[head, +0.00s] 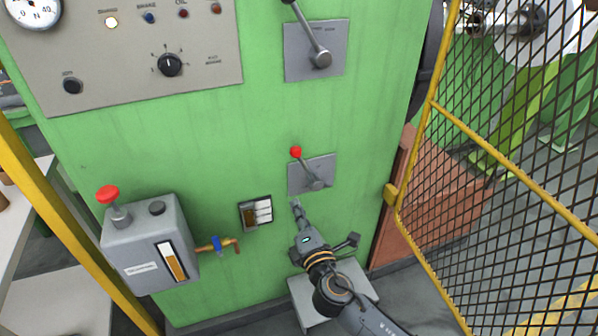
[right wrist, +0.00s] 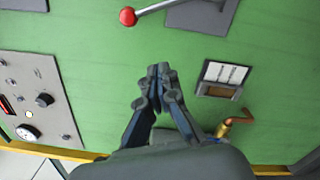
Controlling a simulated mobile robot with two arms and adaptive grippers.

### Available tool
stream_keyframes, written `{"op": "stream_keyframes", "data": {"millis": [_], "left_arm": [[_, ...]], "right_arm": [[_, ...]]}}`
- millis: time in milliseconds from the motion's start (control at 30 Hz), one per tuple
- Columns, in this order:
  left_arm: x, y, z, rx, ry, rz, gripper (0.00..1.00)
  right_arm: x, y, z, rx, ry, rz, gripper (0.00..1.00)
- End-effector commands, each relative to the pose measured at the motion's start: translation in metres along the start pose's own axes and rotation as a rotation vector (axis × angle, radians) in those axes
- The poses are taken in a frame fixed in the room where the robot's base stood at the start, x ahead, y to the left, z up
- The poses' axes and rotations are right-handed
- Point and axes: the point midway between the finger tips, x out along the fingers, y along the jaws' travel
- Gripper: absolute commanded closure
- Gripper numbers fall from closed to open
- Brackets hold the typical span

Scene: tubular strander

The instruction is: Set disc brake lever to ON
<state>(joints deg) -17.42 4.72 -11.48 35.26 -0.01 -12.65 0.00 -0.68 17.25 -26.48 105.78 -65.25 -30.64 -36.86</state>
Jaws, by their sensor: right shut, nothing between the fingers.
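A lever with a red ball knob (head: 296,152) stands on a small grey plate (head: 327,165) on the green cabinet; its arm tilts up and left from the pivot. In the right wrist view the red knob (right wrist: 127,16) and part of the plate (right wrist: 203,16) show at the top edge. A larger lever (head: 314,42) sits on an upper grey plate (head: 299,66), its top cut off. No readable label shows which is the disc brake lever. My right gripper (head: 296,206) is shut and empty, just below the lower plate and apart from the knob. My left gripper is out of view.
A gauge and switch panel (head: 120,92) is at upper left. A grey oil box (head: 148,252) with red knob and brass tap (head: 222,243) is at lower left. A small label frame (head: 256,213) is left of my gripper. A yellow mesh guard (head: 480,160) stands at right.

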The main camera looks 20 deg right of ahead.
Motion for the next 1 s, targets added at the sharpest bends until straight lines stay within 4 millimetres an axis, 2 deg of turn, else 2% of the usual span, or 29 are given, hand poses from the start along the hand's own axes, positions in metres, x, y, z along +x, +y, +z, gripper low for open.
{"op": "stream_keyframes", "data": {"millis": [167, 533, 600, 700, 1000], "left_arm": [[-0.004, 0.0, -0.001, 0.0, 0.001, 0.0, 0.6], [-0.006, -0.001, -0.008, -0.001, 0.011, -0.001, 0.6], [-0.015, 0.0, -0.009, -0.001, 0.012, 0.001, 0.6], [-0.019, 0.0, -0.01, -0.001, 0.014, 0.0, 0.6], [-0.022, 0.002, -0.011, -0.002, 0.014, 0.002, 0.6]], "right_arm": [[0.023, 0.002, 0.001, 0.0, -0.001, 0.002, 1.0], [0.101, 0.001, 0.001, 0.002, -0.001, 0.001, 1.0], [0.102, 0.003, 0.015, -0.003, -0.002, -0.002, 1.0], [0.104, 0.002, 0.027, -0.001, 0.0, -0.001, 1.0], [0.108, 0.0, 0.039, 0.002, 0.0, -0.001, 1.0]]}}
